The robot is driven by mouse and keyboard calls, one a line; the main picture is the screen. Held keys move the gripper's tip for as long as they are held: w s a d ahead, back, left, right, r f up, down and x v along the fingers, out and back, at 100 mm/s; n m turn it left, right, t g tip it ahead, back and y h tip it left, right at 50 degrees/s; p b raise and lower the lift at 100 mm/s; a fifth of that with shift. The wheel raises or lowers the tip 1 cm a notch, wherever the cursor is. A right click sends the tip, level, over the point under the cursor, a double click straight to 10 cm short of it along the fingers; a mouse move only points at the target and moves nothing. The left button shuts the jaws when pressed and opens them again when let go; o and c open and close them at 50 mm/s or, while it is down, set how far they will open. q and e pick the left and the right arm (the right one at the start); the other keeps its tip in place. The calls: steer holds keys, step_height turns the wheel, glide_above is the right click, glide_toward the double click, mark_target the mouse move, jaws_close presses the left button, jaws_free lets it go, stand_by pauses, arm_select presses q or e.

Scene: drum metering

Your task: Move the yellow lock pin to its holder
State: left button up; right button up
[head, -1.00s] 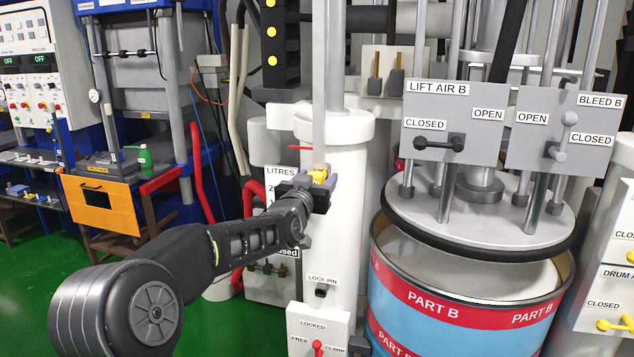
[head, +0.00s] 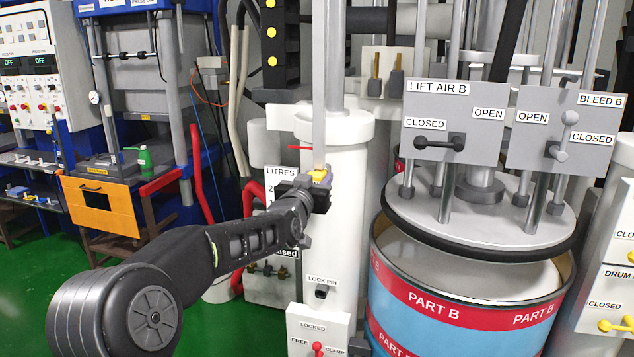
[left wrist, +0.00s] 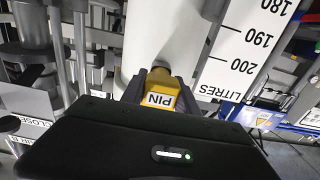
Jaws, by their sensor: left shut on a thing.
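The yellow lock pin (left wrist: 160,87), with a white PIN label, is between the fingers of my left gripper (head: 318,182). In the head view only a small yellow part of the pin (head: 321,176) shows above the fingers, in front of the upper white column. The left gripper is shut on it. In the left wrist view the pin points toward the white column; I cannot tell whether its tip is in the column. A dark socket (head: 321,291) under the LOCK PIN label (head: 322,279) is lower on the same column. My right gripper is not in view.
The white column (head: 340,220) stands behind the gripper. A LITRES scale (left wrist: 240,55) is beside it. The PART B drum (head: 465,300) stands to the right, and a LOCKED/FREE/CLAMP box (head: 312,339) with a red lever is below.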

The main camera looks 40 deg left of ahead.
arm_select(q)
jaws_close()
stand_by(0.3)
steer(key=shift+b+v, duration=1.9)
steer(key=shift+v, duration=1.05)
steer(key=shift+b+v, duration=1.15)
steer(key=shift+v, duration=0.9)
